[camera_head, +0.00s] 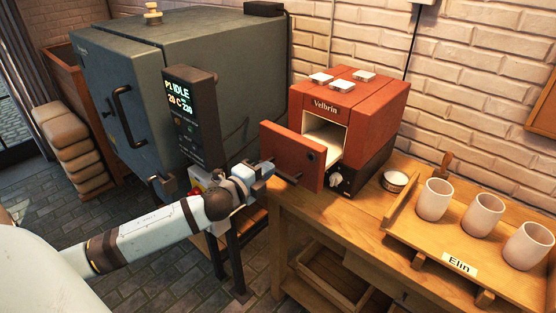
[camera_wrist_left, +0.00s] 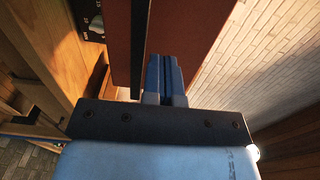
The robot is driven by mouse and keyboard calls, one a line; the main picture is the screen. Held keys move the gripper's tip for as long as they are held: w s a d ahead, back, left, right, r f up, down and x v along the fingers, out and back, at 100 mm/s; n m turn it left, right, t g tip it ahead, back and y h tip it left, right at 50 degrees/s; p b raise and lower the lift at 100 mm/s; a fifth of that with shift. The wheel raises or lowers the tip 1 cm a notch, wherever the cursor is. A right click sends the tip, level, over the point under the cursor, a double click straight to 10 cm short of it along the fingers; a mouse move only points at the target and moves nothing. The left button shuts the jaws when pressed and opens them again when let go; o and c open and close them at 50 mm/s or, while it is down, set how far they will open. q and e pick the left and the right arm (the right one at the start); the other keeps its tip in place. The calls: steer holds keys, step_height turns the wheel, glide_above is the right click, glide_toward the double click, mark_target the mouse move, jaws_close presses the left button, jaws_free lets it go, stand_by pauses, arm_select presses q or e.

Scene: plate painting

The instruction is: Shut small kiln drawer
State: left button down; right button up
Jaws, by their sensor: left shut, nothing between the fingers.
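The small red kiln (camera_head: 372,108), labelled Velbrin, stands on the wooden bench. Its red front panel (camera_head: 292,150) stands out from the body, and the pale interior (camera_head: 325,136) shows behind it. A dark bar handle (camera_head: 287,176) sticks out on the panel's outer side. My left gripper (camera_head: 267,167) is shut and empty, just in front of the panel near this handle. In the left wrist view its blue fingers (camera_wrist_left: 165,80) are together before the red panel (camera_wrist_left: 185,35), beside the dark bar (camera_wrist_left: 138,45). Contact cannot be told. My right gripper is not in view.
A big grey kiln (camera_head: 220,60) with a display post (camera_head: 190,115) stands at left. A small white bowl (camera_head: 395,181) sits right of the red kiln. A wooden tray (camera_head: 420,237) with 3 pale cups stands at the bench's right.

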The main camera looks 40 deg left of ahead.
mark_target(284, 157)
arm_select(q)
steer(key=w, duration=0.3)
steer(key=shift+w+d, duration=0.15)
steer(key=shift+w, duration=0.2)
steer(key=shift+w+d+p, duration=0.1)
steer(key=shift+w+p, duration=0.2)
steer(key=shift+w, duration=0.2)
steer(key=shift+w, duration=0.45)
steer(key=w, duration=0.8)
steer(key=w+d, duration=0.1)
steer(key=w, duration=0.4)
steer(key=shift+w, duration=0.1)
steer(key=shift+a+r, duration=0.1)
steer(key=shift+r, duration=0.15)
